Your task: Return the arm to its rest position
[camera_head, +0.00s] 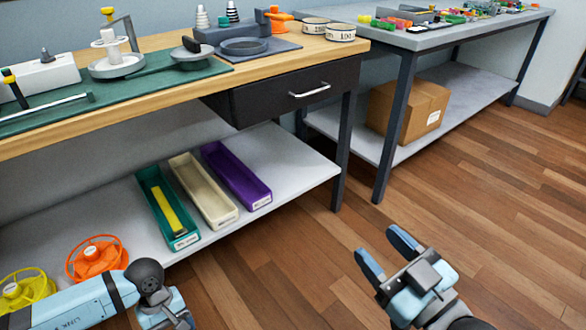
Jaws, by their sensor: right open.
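My right gripper (386,252) is at the lower right, over the wooden floor. Its two blue fingers are spread apart with nothing between them. It is apart from the bench and the shelf. My left arm (90,300) comes in from the lower left, in front of the lower shelf. Its end (170,312) is cut off by the bottom edge, so the left fingers do not show.
A wooden bench (150,100) with tools and a closed black drawer (285,95) stands at the left. Its lower shelf (300,170) holds green, cream and purple trays and orange and yellow spools. A grey table stands behind, with a cardboard box (408,110) underneath. The floor at right is clear.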

